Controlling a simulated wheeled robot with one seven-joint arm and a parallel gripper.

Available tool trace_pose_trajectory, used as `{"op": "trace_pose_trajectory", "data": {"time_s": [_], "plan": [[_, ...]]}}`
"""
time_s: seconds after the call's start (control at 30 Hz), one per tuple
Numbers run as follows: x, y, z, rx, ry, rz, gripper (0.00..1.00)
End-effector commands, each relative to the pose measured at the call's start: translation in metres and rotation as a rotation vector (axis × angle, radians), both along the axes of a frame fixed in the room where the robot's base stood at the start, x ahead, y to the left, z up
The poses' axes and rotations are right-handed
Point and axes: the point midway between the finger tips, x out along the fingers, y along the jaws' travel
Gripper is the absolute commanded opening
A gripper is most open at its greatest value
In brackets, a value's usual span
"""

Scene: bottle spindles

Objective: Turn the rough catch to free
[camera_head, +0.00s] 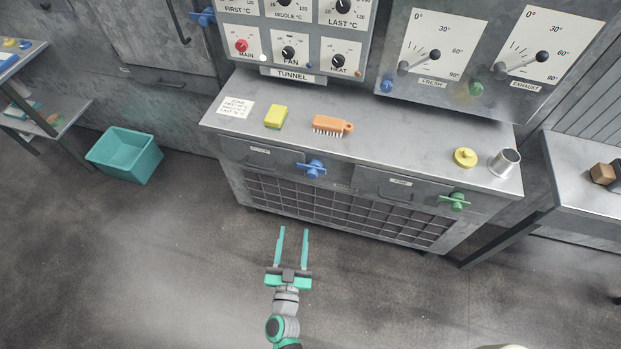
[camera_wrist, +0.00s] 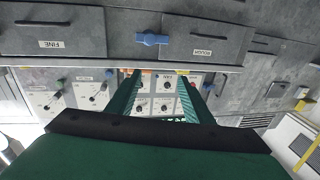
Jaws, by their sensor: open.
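The blue catch (camera_head: 312,169) is at the right end of the left drawer front, whose label reads ROUGH in the wrist view. Its handle lies roughly level, along the drawer front. In the wrist view the blue catch (camera_wrist: 150,38) is above and slightly left of the fingertips. My gripper (camera_head: 294,230) is open and empty, in front of the cabinet and lower in the picture than the catch. Its two teal fingers point toward the cabinet, apart from it. In the wrist view the open fingers of my gripper (camera_wrist: 160,74) show with nothing between them.
A green catch (camera_head: 454,201) is on the right drawer, labelled FINE. The cabinet top (camera_head: 385,140) holds a yellow sponge (camera_head: 276,117), an orange brush (camera_head: 332,125), a yellow weight-like piece (camera_head: 465,157) and a metal cup (camera_head: 505,162). A teal bin (camera_head: 125,156) stands left. Floor before the cabinet is clear.

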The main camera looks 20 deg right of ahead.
Motion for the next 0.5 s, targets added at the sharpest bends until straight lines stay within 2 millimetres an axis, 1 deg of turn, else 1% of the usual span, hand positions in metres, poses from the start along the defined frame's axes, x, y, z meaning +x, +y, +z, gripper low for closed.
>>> {"op": "trace_pose_trajectory", "data": {"time_s": [0.03,0.1,0.2,0.3,0.4,0.5], "plan": [[0.022,-0.009,-0.004,-0.003,-0.004,-0.029,0.47],[0.045,-0.020,-0.011,-0.008,0.002,-0.065,0.47],[0.073,-0.037,-0.018,-0.014,0.016,-0.113,0.47],[0.094,-0.049,-0.022,-0.018,0.031,-0.147,0.47],[0.107,-0.057,-0.026,-0.022,0.042,-0.170,0.47],[0.114,-0.062,-0.027,-0.025,0.048,-0.181,0.47]]}}
